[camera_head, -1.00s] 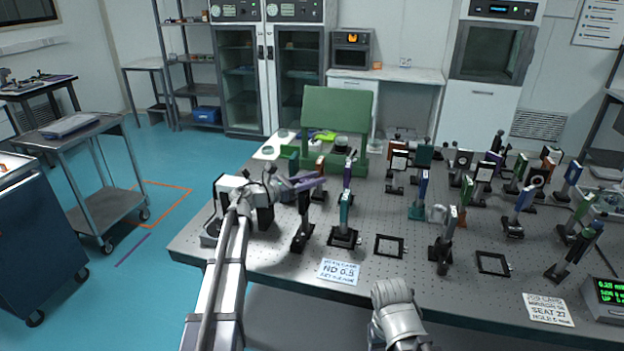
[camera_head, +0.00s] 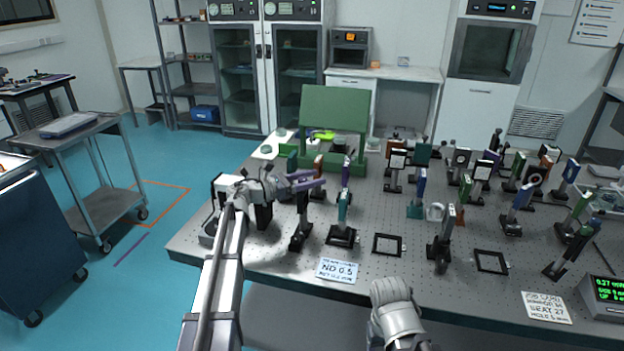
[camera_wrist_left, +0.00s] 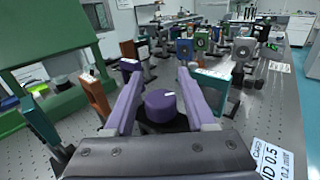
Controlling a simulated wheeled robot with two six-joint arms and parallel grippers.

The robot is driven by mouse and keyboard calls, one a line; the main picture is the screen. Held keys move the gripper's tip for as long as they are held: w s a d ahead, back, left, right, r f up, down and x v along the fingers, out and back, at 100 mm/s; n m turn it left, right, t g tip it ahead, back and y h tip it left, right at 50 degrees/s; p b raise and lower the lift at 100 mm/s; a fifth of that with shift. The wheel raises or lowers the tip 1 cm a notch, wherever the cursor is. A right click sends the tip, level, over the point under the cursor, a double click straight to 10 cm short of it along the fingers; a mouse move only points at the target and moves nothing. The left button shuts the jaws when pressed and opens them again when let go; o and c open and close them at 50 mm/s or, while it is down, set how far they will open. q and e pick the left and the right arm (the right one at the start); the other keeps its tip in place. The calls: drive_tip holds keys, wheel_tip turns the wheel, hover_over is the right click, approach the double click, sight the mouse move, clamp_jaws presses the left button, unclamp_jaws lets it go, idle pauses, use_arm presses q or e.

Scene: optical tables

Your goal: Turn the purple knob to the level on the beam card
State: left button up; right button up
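The purple knob (camera_wrist_left: 160,105), with a pale mark on top, stands on a dark round base in the left wrist view. My left gripper (camera_wrist_left: 155,90) has its two purple fingers on either side of the knob, with a gap showing on each side. In the head view the left gripper (camera_head: 308,184) is over the left part of the optical table, and the knob cannot be told apart there. A white card reading ND 0.5 (camera_head: 337,270) lies at the table's front edge. Another white card (camera_head: 547,308) has small writing, partly legible as SEAT 27. My right gripper is out of view.
Several optic mounts crowd the table, including a teal one (camera_head: 343,208) just right of the left gripper. A green stand (camera_head: 334,108) rises behind. A display with green digits (camera_head: 607,292) sits at the right edge. Two empty black frames (camera_head: 388,245) lie near the front.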

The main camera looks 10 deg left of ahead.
use_arm(q)
drive_tip(key=shift+o, duration=0.6)
drive_tip(key=shift+s+a, duration=0.1)
drive_tip(key=v, duration=0.7)
drive_tip(key=shift+s+a, duration=0.2)
